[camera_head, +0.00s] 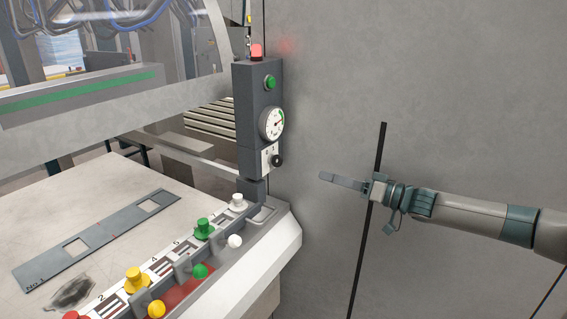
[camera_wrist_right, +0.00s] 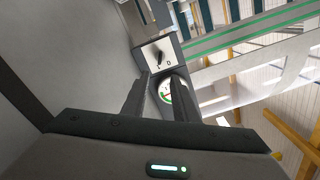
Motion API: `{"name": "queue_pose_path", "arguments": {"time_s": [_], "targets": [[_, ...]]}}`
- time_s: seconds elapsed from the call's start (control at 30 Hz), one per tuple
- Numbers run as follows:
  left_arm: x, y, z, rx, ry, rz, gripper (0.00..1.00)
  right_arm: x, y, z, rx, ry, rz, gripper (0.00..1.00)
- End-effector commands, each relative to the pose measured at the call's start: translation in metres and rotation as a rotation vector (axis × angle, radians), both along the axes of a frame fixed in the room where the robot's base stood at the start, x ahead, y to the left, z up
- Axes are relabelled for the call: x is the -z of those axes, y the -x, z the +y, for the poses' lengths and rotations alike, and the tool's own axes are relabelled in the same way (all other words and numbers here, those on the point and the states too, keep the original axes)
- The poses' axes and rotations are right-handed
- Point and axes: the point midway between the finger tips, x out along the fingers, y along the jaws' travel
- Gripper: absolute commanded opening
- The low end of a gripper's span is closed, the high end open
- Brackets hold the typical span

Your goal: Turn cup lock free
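A dark control column (camera_head: 258,115) stands at the panel bender's corner. Low on it is a black rotary knob (camera_head: 277,160) on a white marked plate, likely the cup lock. In the right wrist view the knob (camera_wrist_right: 159,57) and its plate show just beyond my fingertips, with the gauge (camera_wrist_right: 166,90) partly behind the fingers. My right gripper (camera_head: 322,176) is to the right of the column, apart from the knob, fingers pointing left towards it. In the right wrist view its two fingers (camera_wrist_right: 162,78) are spread with nothing between them. My left gripper is not in view.
A green button (camera_head: 270,82) and red lamp (camera_head: 256,52) sit above the gauge (camera_head: 272,123). Several coloured knobs line the table edge (camera_head: 275,245). A flat grey panel (camera_head: 105,238) lies on the table. The space before the grey wall (camera_head: 440,90) is free.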

Motion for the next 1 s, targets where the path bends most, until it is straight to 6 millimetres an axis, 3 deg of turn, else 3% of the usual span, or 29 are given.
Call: {"name": "queue_pose_path", "arguments": {"time_s": [0.7, 1.0], "targets": [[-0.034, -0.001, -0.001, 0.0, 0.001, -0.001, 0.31, -0.001, -0.066, 0.091, 0.0, 0.002, 0.001, 0.27], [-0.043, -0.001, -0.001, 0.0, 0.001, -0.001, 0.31, 0.0, -0.087, 0.12, 0.001, 0.002, 0.001, 0.27]]}}
